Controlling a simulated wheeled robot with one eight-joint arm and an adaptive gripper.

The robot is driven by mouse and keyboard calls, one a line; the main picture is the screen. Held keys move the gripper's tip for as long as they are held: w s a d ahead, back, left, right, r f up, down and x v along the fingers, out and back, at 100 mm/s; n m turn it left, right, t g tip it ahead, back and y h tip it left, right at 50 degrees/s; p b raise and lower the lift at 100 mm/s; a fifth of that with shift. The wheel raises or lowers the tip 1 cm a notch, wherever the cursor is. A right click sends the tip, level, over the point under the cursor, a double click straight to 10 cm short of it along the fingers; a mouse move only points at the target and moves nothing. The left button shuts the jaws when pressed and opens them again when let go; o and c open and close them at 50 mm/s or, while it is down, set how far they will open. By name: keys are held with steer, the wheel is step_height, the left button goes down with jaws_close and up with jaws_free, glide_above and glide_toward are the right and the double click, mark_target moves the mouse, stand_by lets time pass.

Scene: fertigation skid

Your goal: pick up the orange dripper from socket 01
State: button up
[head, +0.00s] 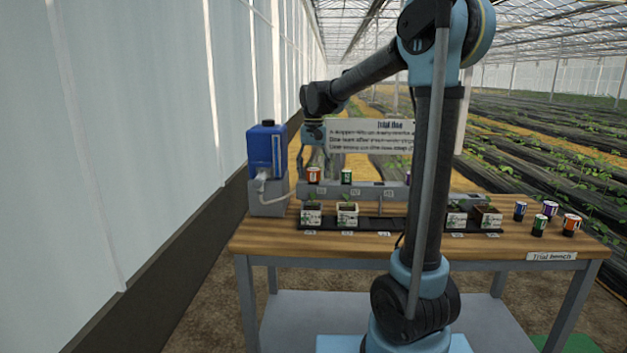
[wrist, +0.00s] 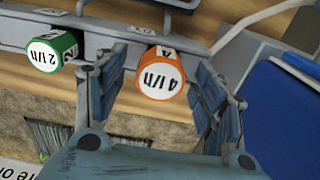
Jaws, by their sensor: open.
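The orange dripper (head: 313,176) stands upright on the grey manifold rail (head: 366,191), at its left end beside the blue tank. In the wrist view the orange dripper (wrist: 160,74) shows its white cap, marked 4 l/h and upside down. My gripper (wrist: 161,80) is open, with one finger on each side of the dripper in the picture. I see gaps between fingers and dripper, and no contact. In the head view my gripper (head: 313,148) hangs just above the orange dripper. The socket number is too small to read.
A green dripper (wrist: 52,51) sits on the same rail, close to one finger; it also shows in the head view (head: 347,177). The blue tank (head: 266,152) stands close on the left. Potted seedlings stand in front, and several loose drippers (head: 548,208) at the bench's right.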

steer(key=shift+f, duration=0.6)
steer(key=c, duration=1.1)
steer(key=shift+c, duration=0.2)
